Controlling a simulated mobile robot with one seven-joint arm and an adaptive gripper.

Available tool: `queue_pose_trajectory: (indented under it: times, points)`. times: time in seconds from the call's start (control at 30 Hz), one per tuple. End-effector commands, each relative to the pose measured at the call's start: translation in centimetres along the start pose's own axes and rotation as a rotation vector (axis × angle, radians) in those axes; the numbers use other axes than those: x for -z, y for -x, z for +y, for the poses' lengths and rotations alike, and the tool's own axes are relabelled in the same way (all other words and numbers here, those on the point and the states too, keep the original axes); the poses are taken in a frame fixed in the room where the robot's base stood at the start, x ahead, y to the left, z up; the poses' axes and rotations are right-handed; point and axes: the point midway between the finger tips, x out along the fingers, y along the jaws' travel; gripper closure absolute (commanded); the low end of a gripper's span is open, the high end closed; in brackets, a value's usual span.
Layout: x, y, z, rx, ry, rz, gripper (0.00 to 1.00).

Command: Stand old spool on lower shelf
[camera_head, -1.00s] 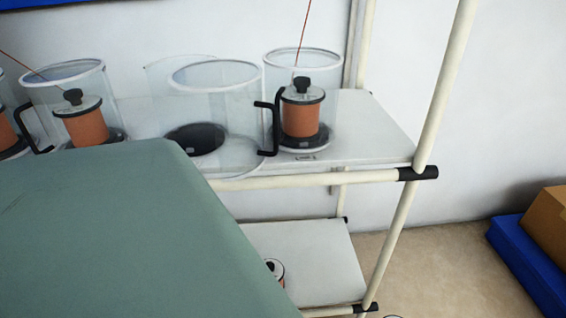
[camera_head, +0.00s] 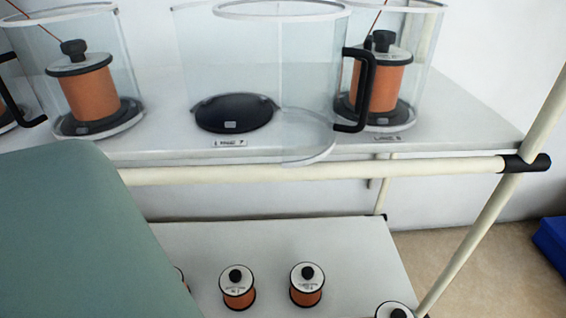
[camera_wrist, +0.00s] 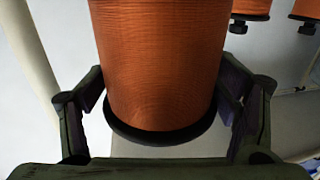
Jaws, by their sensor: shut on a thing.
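The old spool (camera_wrist: 160,65), a copper-wound reel with a black flange, fills the middle of the wrist view. My gripper (camera_wrist: 163,108) is shut on it, with a finger on each side. The far end of the spool is cut off by the frame. Neither the gripper nor the held spool shows in the head view. The lower shelf (camera_head: 290,238) is a white board under the upper shelf. Several copper spools stand on it towards the front, including one spool (camera_head: 238,288) and another (camera_head: 307,285).
The upper shelf (camera_head: 170,150) carries clear canisters. The middle canister's black base (camera_head: 235,115) is empty and its curved door stands open. A rail (camera_head: 320,171) runs along the upper shelf's front. A large green shape hides the lower shelf's left. The lower shelf's back strip is bare.

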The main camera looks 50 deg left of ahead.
Motion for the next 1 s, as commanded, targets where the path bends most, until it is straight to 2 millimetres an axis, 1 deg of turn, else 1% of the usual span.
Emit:
queue_pose_trajectory:
  times: [0.3,0.37,0.43,0.57,0.9,1.0]
  points:
    - [0.2,0.0,0.2,0.005,0.001,0.007,0.80]
    - [0.2,-0.4,0.2,0.006,0.002,0.008,0.80]
    - [0.1,-1.2,0.5,0.008,0.001,0.009,0.80]
    - [-0.3,-3.7,1.2,0.009,0.001,0.010,0.80]
    - [-1.1,-11.0,3.8,0.008,0.001,0.008,0.80]
    - [-1.2,-12.8,4.4,0.008,0.001,0.008,0.80]
